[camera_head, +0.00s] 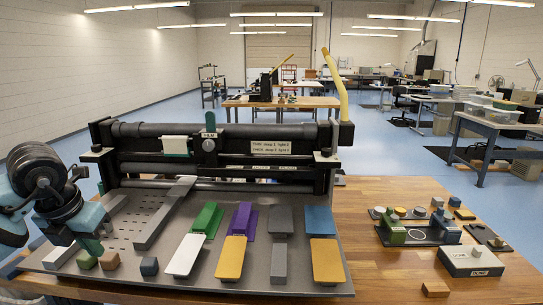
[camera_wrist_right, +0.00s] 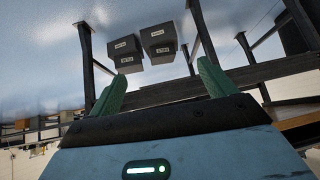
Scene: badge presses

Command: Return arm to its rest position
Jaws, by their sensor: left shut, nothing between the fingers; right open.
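My left gripper (camera_head: 95,249) comes in from the left in the head view. Its green fingers point down, shut and empty, at the left end of the grey metal plate (camera_head: 130,270), close to several small blocks. I cannot tell whether the fingertips touch the plate. My right gripper (camera_wrist_right: 160,86) shows only in the right wrist view. Its two green fingers stand wide apart with nothing between them. My right arm is not in the head view.
A large black press (camera_head: 225,150) with a yellow lever (camera_head: 335,85) spans the plate's back. Coloured and grey bars, such as a yellow one (camera_head: 231,258), lie on the plate. A small fixture (camera_head: 418,228) and a button box (camera_head: 474,260) stand right on the wooden table (camera_head: 385,270).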

